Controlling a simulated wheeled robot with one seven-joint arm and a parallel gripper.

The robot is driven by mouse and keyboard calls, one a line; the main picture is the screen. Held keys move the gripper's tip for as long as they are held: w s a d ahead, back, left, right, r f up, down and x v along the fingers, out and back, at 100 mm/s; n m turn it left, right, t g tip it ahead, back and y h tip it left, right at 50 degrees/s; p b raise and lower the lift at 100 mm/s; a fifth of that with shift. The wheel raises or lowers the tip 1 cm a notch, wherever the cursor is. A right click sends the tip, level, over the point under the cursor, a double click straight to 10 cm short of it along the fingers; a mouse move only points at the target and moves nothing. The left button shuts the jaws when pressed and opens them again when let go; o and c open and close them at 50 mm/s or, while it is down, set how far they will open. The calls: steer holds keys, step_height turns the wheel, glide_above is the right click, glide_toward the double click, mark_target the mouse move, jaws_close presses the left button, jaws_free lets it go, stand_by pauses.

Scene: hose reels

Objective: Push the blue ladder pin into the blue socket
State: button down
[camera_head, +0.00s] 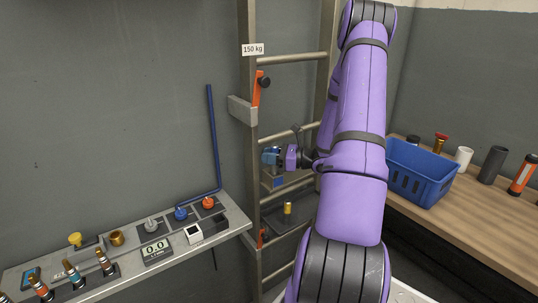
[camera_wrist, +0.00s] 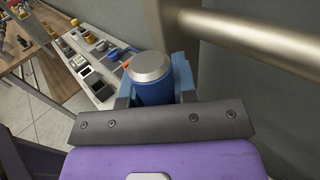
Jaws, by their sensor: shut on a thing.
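My gripper (camera_head: 270,156) is in front of the ladder (camera_head: 249,60), between its rails, at middle height. In the wrist view, my gripper (camera_wrist: 152,92) is shut on the blue ladder pin (camera_wrist: 153,85), a blue cylinder with a silver cap facing the camera. The pin's far end is hidden. A small blue patch (camera_head: 278,183) shows just below my gripper in the head view; it may be the blue socket, but I cannot tell. The pin is not seated in anything that I can see.
Orange brackets (camera_head: 257,90) sit on the left rail, and a brass cylinder (camera_head: 287,208) stands on a dark tray. A grey shelf (camera_head: 130,262) with knobs is at left. A blue basket (camera_head: 420,173) stands on the wooden bench (camera_head: 480,225) at right. A rung (camera_wrist: 260,38) passes close in the wrist view.

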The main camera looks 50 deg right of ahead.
steer(key=shift+f, duration=1)
steer(key=c, duration=0.8)
jaws_free()
steer(key=v, duration=1)
steer(key=shift+s+d, duration=0.3)
steer(key=shift+s, duration=0.1)
